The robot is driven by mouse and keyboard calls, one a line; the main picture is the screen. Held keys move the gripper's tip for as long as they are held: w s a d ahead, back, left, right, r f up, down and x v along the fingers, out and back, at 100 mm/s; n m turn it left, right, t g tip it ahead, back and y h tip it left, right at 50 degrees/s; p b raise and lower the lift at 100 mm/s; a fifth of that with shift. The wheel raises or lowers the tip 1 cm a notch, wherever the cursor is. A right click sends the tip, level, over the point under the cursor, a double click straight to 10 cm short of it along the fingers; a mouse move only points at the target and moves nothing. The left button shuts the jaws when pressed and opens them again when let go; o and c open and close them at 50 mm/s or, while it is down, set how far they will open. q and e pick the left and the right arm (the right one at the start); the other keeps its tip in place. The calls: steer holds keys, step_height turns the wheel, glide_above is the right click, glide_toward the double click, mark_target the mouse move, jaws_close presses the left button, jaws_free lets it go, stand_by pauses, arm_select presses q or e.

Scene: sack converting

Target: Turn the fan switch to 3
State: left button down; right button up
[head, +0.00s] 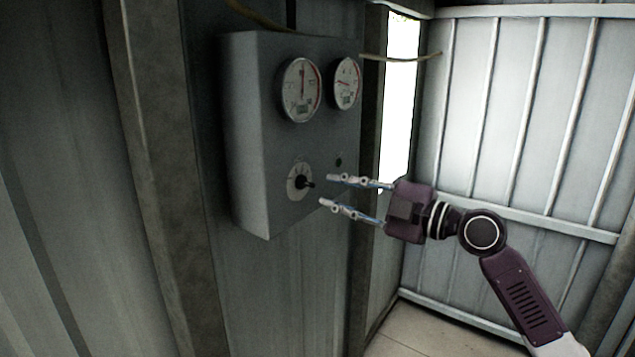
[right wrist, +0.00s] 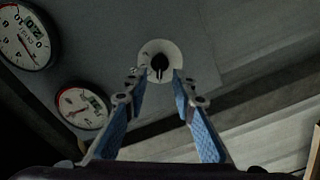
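The fan switch (head: 304,182) is a black knob on a round pale dial (head: 293,190), low on the front of a grey control box (head: 345,125). My right gripper (head: 325,190) is open and empty, its fingertips just right of the knob and apart from it. In the right wrist view the knob (right wrist: 159,63) on its white dial (right wrist: 173,50) lies ahead, between and beyond the fingertips (right wrist: 150,88). The dial's markings are too small to read. My left gripper is not in view.
Two round gauges (head: 301,90) (head: 346,83) sit above the switch on the box. A small dark button or hole (head: 338,162) is right of the dial. A steel post (head: 160,150) stands left of the box. A ribbed metal wall (head: 500,100) is at the right.

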mark_target(310, 185)
steer(key=p+x, duration=0.1)
steer(key=x, duration=0.4)
steer(key=shift+w+a, duration=0.1)
jaws_close()
